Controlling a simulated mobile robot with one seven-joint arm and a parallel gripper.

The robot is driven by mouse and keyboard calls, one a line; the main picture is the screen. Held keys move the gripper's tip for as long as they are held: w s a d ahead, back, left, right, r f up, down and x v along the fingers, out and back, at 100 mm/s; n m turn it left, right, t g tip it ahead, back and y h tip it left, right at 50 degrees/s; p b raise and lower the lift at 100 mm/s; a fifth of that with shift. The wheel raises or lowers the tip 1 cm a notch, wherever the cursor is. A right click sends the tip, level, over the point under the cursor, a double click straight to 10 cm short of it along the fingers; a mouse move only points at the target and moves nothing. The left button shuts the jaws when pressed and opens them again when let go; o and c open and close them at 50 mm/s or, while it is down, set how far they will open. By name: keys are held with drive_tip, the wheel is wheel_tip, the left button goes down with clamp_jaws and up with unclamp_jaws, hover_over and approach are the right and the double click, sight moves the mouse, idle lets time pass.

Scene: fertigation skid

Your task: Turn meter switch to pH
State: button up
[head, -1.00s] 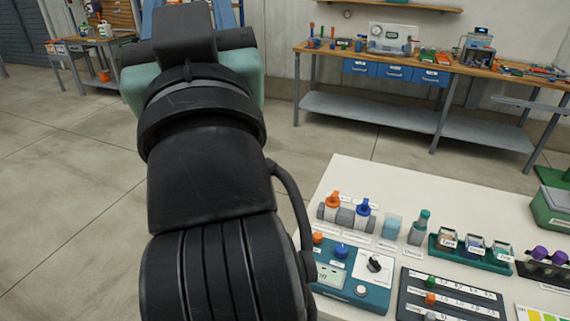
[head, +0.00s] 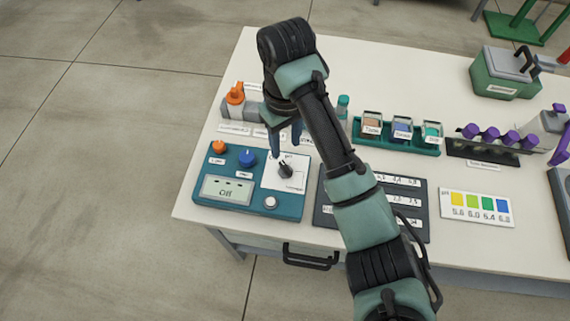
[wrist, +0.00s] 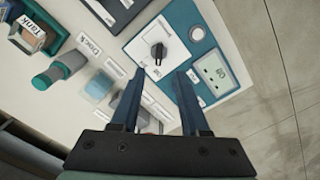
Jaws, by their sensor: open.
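The teal meter (head: 207,201) lies on the white table at its front left corner. Its black switch knob (head: 285,170) sits on a white plate, and its display reads "Off". In the wrist view the knob (wrist: 157,52) shows just beyond and between the fingertips, with a white mark on it. The plate's lettering is too small to read. My gripper (head: 286,145) points down over the meter's switch side. Its two dark blue fingers are apart and empty in the wrist view (wrist: 160,74). They appear close to the knob; contact cannot be told.
The meter also carries an orange knob (head: 218,147), a blue knob (head: 247,157) and a white button (head: 270,202). An orange-capped bottle (head: 235,96) stands behind it. A dark slider panel (head: 405,205) lies to its right, and a teal rack (head: 420,148) stands farther back.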

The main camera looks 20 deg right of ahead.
sight(286, 167)
wheel_tip(286, 167, down, 10)
drive_tip(key=shift+w+d+r+b, duration=0.1)
drive_tip(key=shift+r+b, duration=0.1)
drive_tip(key=shift+b, duration=0.2)
clamp_jaws()
